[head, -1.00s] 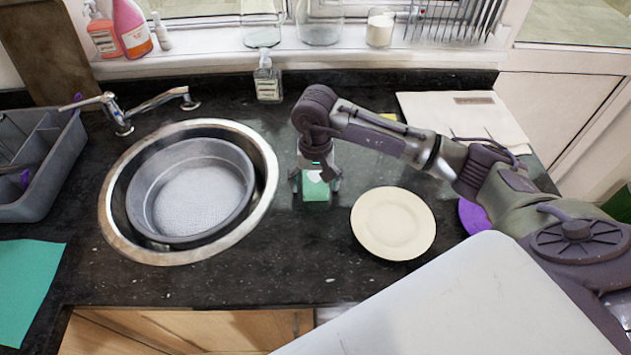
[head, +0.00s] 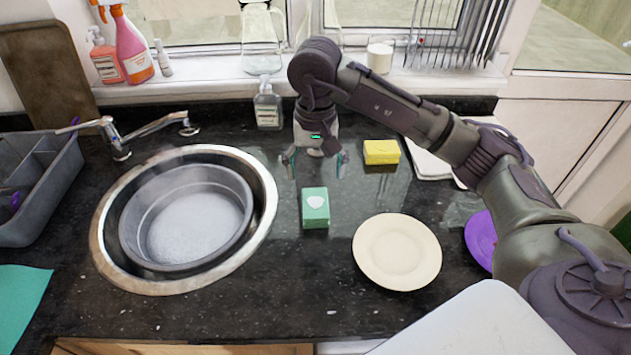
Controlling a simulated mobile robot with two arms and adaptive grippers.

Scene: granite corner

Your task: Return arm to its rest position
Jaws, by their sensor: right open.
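My right gripper (head: 315,163) hangs over the dark counter, pointing down, with its fingers spread and nothing between them. Its arm comes in from the right side. My left gripper does not show.
A round sink with a grey basin (head: 187,217) is at left. A cream plate (head: 397,250), a purple plate (head: 481,240) and a yellow sponge (head: 381,152) lie at right. A soap bottle (head: 267,106) stands behind the gripper. The front counter strip is clear.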

